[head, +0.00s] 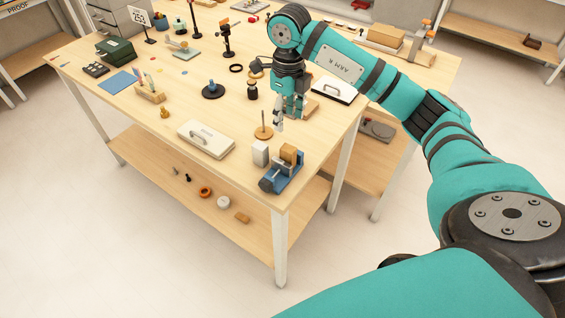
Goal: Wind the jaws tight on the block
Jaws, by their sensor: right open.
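A small blue vise (284,178) stands at the front corner of the table. A tan wooden block (288,153) sits upright at its jaws; at this size I cannot tell whether the jaws touch it on both sides. A dark, round part shows at the vise's front left end. My right gripper (287,118) points down above the table, behind the vise and apart from it. It is open, with nothing seen between its fingers. My left gripper is not in view.
A white block (260,153) stands just left of the vise. A round wooden disc with a peg (264,132) is close to my right gripper.

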